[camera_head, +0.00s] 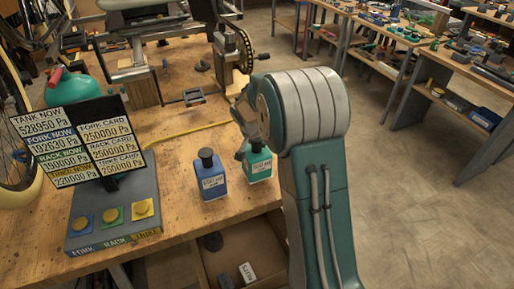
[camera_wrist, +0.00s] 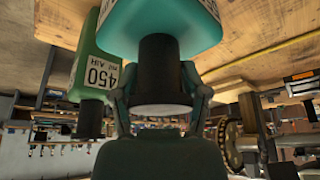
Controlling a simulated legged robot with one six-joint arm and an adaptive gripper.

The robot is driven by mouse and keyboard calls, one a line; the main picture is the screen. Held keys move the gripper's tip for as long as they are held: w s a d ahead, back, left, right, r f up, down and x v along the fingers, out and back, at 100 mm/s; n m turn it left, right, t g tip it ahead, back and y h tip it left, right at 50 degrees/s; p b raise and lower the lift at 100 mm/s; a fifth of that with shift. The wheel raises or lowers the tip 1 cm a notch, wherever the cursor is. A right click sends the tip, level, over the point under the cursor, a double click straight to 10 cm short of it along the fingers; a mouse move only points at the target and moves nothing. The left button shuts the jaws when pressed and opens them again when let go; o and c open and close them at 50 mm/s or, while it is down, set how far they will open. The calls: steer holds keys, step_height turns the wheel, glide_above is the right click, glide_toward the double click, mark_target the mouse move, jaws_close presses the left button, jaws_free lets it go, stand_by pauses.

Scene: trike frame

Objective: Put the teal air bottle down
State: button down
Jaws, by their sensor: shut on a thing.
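The teal air bottle (camera_head: 262,168) is upright near the table's front edge, right of a blue bottle (camera_head: 213,182). My gripper (camera_head: 249,147) is at its top, partly hidden by my arm. In the wrist view the two fingers (camera_wrist: 163,98) are shut around the black cap of the teal bottle (camera_wrist: 140,35). The bottle's base is out of that view, and I cannot tell whether it touches the table. A green bottle (camera_wrist: 90,72) with a "450" label stands beside it in the wrist view.
The wooden workbench (camera_head: 180,150) has free room behind the bottles. A pressure display (camera_head: 90,145) with three yellow buttons stands at the left. A yellow hose (camera_head: 190,131) lies behind, before a trike frame with a chainring (camera_head: 244,50). An open drawer (camera_head: 260,240) is below.

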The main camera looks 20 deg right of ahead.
steer(key=shift+f, duration=1.1)
steer(key=shift+c, duration=0.4)
jaws_free()
steer(key=shift+f, duration=0.1)
steer(key=v, duration=1.2)
steer(key=s+a+r+n+t+y, duration=0.1)
steer(key=s+a+r+n, duration=0.3)
steer(key=s+r, duration=0.7)
steer(key=s+a+f+n+y, duration=0.1)
steer(key=s+a+n, duration=0.1)
steer(key=s, duration=0.7)
steer(key=s+a+f+n+t+y, duration=0.1)
steer(key=s+a+n, duration=0.1)
steer(key=s, duration=0.7)
steer(key=shift+a+n, duration=0.3)
steer(key=shift+n, duration=0.2)
